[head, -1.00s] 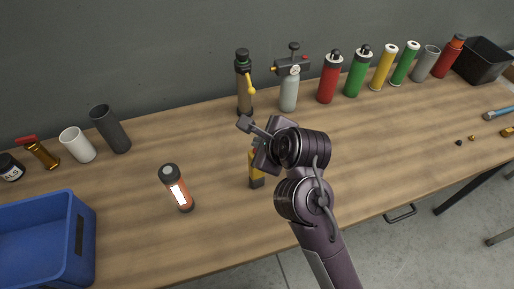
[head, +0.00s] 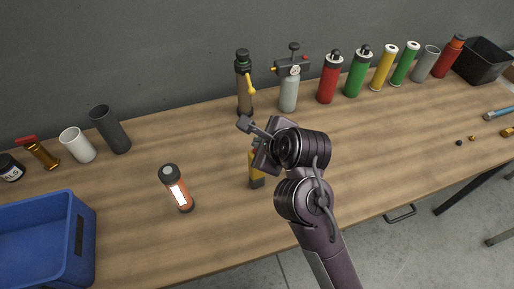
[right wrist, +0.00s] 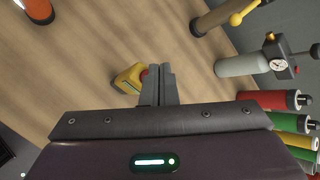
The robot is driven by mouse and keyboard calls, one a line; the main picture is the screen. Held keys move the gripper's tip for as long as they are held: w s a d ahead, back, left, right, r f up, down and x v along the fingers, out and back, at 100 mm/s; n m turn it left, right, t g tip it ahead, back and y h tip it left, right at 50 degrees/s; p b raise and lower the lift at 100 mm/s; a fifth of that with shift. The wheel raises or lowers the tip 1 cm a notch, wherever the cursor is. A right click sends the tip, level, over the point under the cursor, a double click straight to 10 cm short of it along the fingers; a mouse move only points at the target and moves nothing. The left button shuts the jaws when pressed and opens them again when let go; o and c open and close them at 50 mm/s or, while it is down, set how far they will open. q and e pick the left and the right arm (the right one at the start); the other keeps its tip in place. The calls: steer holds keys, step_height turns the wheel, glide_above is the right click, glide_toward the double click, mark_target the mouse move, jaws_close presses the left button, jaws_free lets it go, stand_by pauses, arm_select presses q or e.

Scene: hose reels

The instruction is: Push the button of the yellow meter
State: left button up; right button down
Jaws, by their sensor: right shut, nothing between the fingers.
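The yellow meter (head: 256,180) stands on the wooden table near its middle, partly hidden behind my right gripper in the head view. Its yellow body has a dark lower part. The right wrist view shows the meter (right wrist: 129,79) just left of my fingertips, with a small red button (right wrist: 144,75) on the side facing them. My right gripper (head: 261,154) is at the meter's upper part; its fingers (right wrist: 159,73) are shut and empty. The tips overlap the button's edge in that view; I cannot tell whether they touch it. My left gripper is not in view.
A blue crate (head: 40,238) is at the front left. A dark bottle with a yellow lever (head: 243,85) and a grey gauge cylinder (head: 289,92) stand behind. Several coloured cylinders line the back right.

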steer(key=shift+f, duration=0.1)
stand_by(0.4)
steer(key=shift+f, duration=0.35)
steer(key=shift+f, duration=0.15)
stand_by(0.3)
steer(key=shift+r+p, duration=0.6)
steer(key=shift+p, duration=0.15)
